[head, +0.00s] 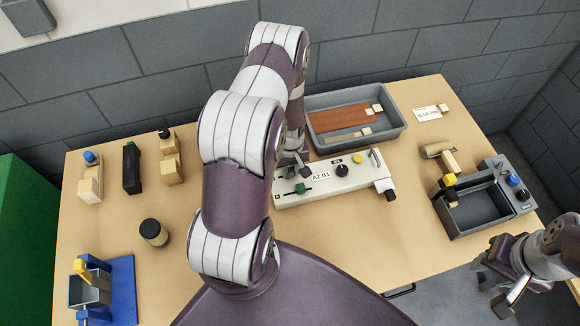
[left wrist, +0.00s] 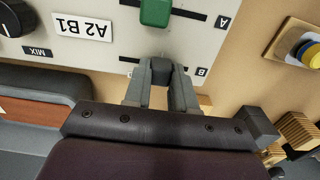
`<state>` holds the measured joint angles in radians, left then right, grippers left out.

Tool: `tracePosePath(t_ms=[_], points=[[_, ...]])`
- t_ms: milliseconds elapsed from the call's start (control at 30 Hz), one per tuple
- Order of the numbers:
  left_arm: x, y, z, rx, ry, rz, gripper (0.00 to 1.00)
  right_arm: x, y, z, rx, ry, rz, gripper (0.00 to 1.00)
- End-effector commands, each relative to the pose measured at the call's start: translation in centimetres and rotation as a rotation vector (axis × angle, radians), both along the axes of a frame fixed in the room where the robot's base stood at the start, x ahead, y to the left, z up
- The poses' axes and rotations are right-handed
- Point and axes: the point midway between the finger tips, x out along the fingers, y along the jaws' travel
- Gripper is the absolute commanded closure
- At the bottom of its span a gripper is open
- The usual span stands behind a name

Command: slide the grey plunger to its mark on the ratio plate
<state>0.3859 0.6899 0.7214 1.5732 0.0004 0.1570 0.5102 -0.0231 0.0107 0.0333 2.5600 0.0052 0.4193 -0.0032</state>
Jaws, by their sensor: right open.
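The ratio plate is the pale panel (head: 350,180) on the table, with an "A2 B1" label (left wrist: 82,25) and two dark slots marked A and B. A green plunger (left wrist: 155,12) stands in slot A; it also shows in the head view (head: 300,188). The grey plunger (left wrist: 160,69) is at slot B, between my left gripper's fingertips (left wrist: 161,72), which look closed on its sides. The fingers partly hide it and the slot. In the head view my left gripper (head: 301,168) reaches down onto the panel. My right gripper (head: 503,285) is open and empty, off the table's front right.
A grey tray (head: 398,136) with wooden strips stands behind the panel. A dark open-topped box (head: 448,222) with knobs is at right. A jar (head: 153,232), several small items and a blue stand (head: 124,280) are at left.

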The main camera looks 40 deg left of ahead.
Motion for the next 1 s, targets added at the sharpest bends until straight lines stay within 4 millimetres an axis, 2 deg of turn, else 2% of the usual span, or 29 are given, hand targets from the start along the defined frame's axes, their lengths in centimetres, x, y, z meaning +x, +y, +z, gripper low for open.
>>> tracePosePath(t_ms=[133,333,367,400,433,767,867,1000], points=[[-0.3,0.3,-0.2,0.000,-0.001,0.000,1.00,0.0,0.0,-0.6,0.000,0.000,0.000,0.57],[-0.3,0.3,0.1,0.001,-0.001,-0.001,1.00,0.0,0.0,-0.3,0.000,0.000,0.000,0.57],[-0.3,0.3,0.1,0.001,-0.001,-0.001,0.68,0.0,0.0,-0.3,0.000,0.000,0.000,0.57],[-0.3,0.3,0.1,0.001,-0.001,-0.001,0.55,0.0,0.0,-0.3,0.000,0.000,0.000,0.57],[-0.3,0.3,0.1,0.001,-0.001,-0.001,0.49,0.0,0.0,-0.3,0.000,0.000,0.000,0.57],[-0.3,0.3,0.3,0.001,-0.001,0.000,0.49,0.0,0.0,-0.5,0.000,0.000,0.000,0.57],[-0.2,0.4,1.5,0.001,-0.003,0.000,0.49,0.0,0.0,-0.8,0.000,0.000,0.000,0.57],[-0.2,0.4,4.8,0.003,-0.006,0.000,0.49,0.0,0.0,-1.7,0.000,0.000,0.000,0.57]])
